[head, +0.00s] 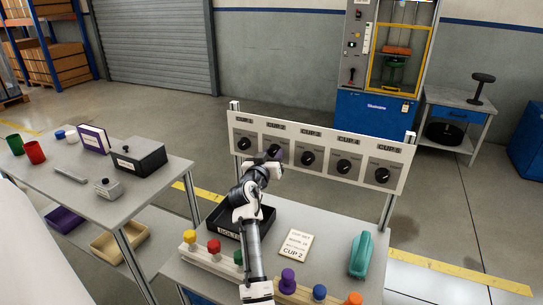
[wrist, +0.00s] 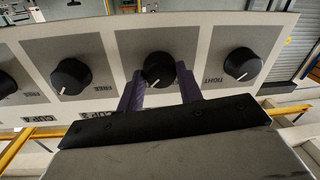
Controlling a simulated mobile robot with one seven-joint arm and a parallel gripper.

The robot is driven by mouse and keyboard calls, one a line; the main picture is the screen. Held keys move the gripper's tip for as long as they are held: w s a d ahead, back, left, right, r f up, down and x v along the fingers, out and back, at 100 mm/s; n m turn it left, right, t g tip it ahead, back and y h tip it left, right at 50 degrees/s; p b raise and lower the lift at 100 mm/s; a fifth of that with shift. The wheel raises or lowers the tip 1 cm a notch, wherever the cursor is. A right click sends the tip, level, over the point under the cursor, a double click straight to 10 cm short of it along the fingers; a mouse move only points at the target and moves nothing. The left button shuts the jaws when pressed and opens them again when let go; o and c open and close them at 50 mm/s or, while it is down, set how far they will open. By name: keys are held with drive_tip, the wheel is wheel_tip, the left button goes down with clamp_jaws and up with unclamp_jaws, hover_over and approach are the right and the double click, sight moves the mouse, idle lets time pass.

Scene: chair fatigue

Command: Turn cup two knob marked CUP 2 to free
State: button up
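The CUP 2 knob (wrist: 158,69) is a round black dial with a white pointer line. It is the second knob from the panel's right end in the upside-down wrist view. Its pointer slants down and left there. My gripper (wrist: 160,76) has its two purple fingers apart, one on each side of this knob; I cannot tell whether they touch it. The fingers hide the FREE and TIGHT marks of this knob. In the head view my gripper (head: 273,155) covers most of the knob below the CUP 2 label.
Neighbouring knobs (wrist: 70,77) and (wrist: 242,64) stand close on either side. The white panel (head: 400,152) stands on posts at the bench's back. A black tray (head: 222,218), coloured pegs (head: 288,277), a CUP 2 card (head: 296,243) and a teal object (head: 361,255) occupy the bench.

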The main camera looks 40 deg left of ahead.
drive_tip(key=c, duration=0.3)
drive_tip(key=n+p, duration=0.2)
drive_tip(key=n, duration=0.2)
drive_tip(key=shift+r+n, duration=0.15)
drive_tip(key=shift+n, duration=0.15)
drive_tip(key=n+p, duration=0.2)
drive_tip(key=n, duration=0.2)
drive_tip(key=shift+g+h, duration=0.3)
drive_tip(key=shift+h, duration=0.1)
drive_tip(key=n+p, duration=0.2)
drive_tip(key=n, duration=0.2)
drive_tip(key=shift+a+r+n+h+p, duration=0.1)
drive_tip(key=shift+n+h+p, duration=0.2)
drive_tip(key=shift+p, duration=0.05)
drive_tip(key=shift+a+n+p, duration=0.1)
drive_tip(key=shift+n+p, duration=1)
drive_tip(key=shift+n, duration=0.8)
drive_tip(key=shift+h, duration=0.3)
